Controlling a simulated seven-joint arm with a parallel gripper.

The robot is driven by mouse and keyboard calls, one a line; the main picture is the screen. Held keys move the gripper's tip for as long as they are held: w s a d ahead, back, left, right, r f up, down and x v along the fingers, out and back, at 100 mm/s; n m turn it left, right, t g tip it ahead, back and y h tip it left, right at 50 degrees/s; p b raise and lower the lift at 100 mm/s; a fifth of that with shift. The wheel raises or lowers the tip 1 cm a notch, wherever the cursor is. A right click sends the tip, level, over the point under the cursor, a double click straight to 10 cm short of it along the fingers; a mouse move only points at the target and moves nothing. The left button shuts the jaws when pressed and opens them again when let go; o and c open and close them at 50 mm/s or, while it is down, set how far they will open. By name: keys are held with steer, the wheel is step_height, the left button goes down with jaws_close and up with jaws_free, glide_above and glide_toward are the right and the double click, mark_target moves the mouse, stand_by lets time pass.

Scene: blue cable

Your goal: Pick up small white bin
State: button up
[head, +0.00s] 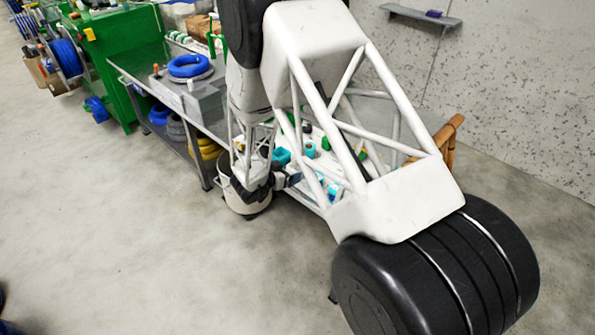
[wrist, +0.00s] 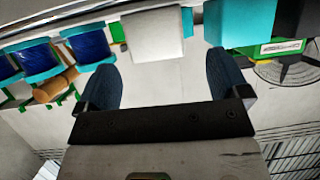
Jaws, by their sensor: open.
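Nothing is held, and I see no contact with the bin. In the head view my gripper (head: 290,180) is small and partly hidden at the table's near edge. There I cannot pick out the white bin for certain, as my arm covers much of the table.
Open floor lies in front.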

mark_target(293, 170)
steer(key=shift+x, duration=0.85)
steer(key=shift+x, duration=2.6)
steer(key=shift+s+d+f, duration=0.1)
steer(key=shift+s+f, duration=0.05)
steer(key=c, duration=1)
step_height(293, 170, up, 10)
